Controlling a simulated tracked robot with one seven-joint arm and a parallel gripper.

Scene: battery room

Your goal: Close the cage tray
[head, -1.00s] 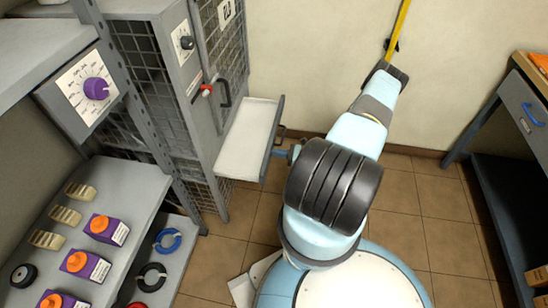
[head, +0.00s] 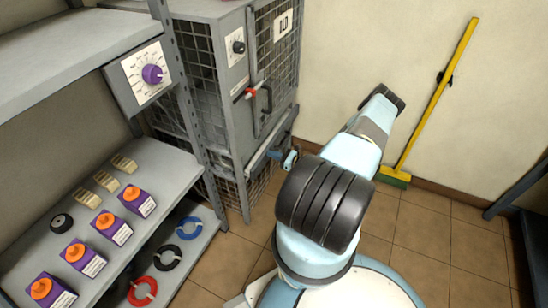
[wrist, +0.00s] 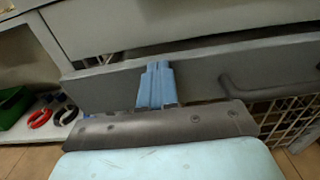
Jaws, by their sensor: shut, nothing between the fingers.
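The cage tray (head: 265,146) is low on the front of the grey mesh cage (head: 243,75). Its front panel lies close along the cage, and hardly any of its inside shows. In the wrist view the grey tray front (wrist: 205,70) crosses the picture, with a dark handle (wrist: 265,88) at right and a narrow dark gap above its edge. My gripper (head: 291,157) is at the tray front, partly hidden by my arm. Its blue fingers (wrist: 157,82) are shut and empty, up against the panel; exact contact is hard to tell.
Left of the cage, a shelf (head: 150,185) holds purple boxes with orange knobs. Red, black and blue rings lie on the lower shelf. A yellow-handled broom (head: 440,90) leans on the wall at right. Tiled floor (head: 415,225) is clear at right.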

